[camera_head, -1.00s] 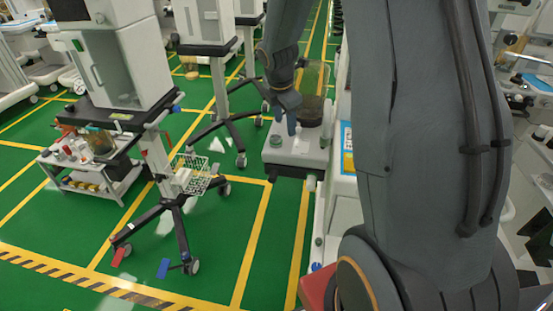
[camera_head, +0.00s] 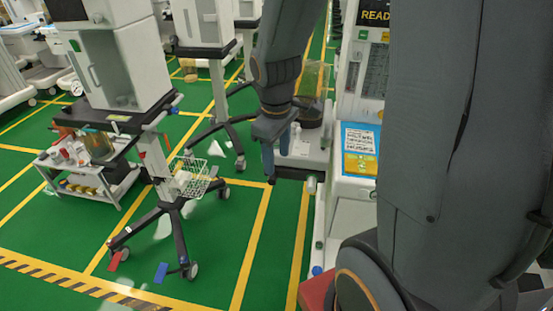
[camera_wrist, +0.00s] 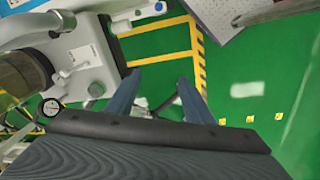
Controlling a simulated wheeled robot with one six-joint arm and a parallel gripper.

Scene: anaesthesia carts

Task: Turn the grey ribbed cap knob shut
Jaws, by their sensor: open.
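In the wrist view a small grey round cap (camera_wrist: 96,90) sits on a white block (camera_wrist: 88,62) at the left. It is too small to tell whether it is ribbed. My gripper (camera_wrist: 160,80) is open and empty, its two blue-grey fingers apart over the green floor, to the right of the cap and not touching it. In the head view my gripper (camera_head: 277,160) hangs in front of the left end of the white block (camera_head: 308,150) and hides that part of it, so I cannot see the cap there.
A dark canister (camera_head: 310,112) stands on the block; a machine with a display (camera_head: 374,14) and a blue-yellow label (camera_head: 360,148) is to its right. A wheeled stand with a wire basket (camera_head: 192,180) is at left.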

